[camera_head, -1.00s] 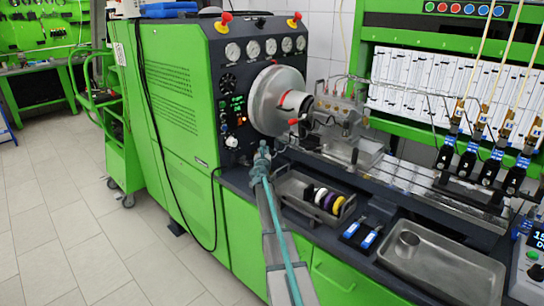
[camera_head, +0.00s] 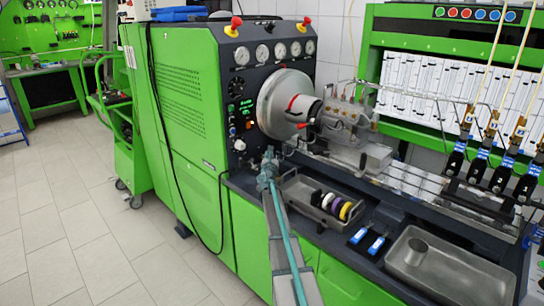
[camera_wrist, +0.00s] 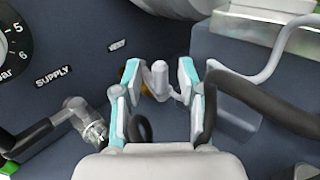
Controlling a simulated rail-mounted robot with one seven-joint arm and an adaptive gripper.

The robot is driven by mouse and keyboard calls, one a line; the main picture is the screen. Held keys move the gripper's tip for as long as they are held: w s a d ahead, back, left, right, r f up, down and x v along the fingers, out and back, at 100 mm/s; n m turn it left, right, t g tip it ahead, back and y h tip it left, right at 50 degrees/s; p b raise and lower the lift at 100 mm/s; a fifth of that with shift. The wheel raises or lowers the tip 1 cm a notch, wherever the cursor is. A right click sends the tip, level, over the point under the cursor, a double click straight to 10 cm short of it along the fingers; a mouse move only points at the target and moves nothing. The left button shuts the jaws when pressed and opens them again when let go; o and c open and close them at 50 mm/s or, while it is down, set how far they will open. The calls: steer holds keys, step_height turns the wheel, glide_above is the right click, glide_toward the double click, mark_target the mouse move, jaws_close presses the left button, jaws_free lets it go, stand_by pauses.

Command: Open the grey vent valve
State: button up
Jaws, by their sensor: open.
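A small grey valve handle with a rounded upright end (camera_wrist: 160,80) stands out from the dark panel in the wrist view. I take it to be the vent valve. My gripper (camera_wrist: 158,88) is open, with one teal-and-white finger on each side of the handle. Contact with either finger cannot be made out. In the head view my gripper (camera_head: 268,163) is in front of the lower right of the control panel, and the valve cannot be told apart there.
The panel (camera_head: 243,90) has a "SUPPLY" dial (camera_wrist: 12,45). A hose fitting (camera_wrist: 85,115) is at left and a black hose (camera_wrist: 262,105) passes close at right.

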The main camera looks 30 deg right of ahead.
steer(key=v, duration=1)
steer(key=shift+s+a, duration=0.25)
steer(key=shift+a, duration=0.05)
